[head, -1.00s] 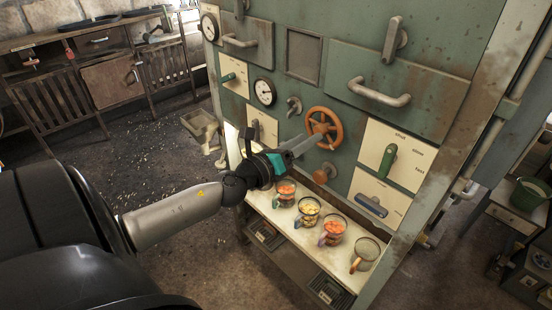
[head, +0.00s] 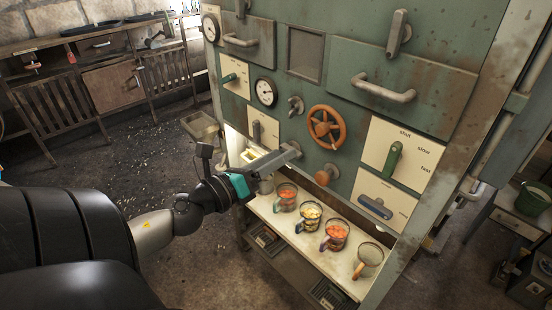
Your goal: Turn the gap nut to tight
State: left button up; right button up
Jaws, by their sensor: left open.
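No label in the head view reads "gap nut" or "tight", so I cannot tell for certain which fitting it is. Candidates on the green machine front are a small grey metal fitting (head: 296,106), a round orange-brown knob (head: 326,175) and a dark lever on a pale plate (head: 256,133). My left gripper (head: 290,152) points toward the panel, below the grey fitting and left of the knob. It is open with nothing seen in it. Its fingers overlap in this view, and I cannot tell how far they are from the panel. My right gripper is out of view.
An orange handwheel (head: 326,127) sits above the knob. Several glass mugs stand on the shelf (head: 292,232) below. A dial gauge (head: 265,92) is at upper left.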

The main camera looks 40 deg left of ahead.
aim_at(294, 105)
jog(key=u, duration=1.3)
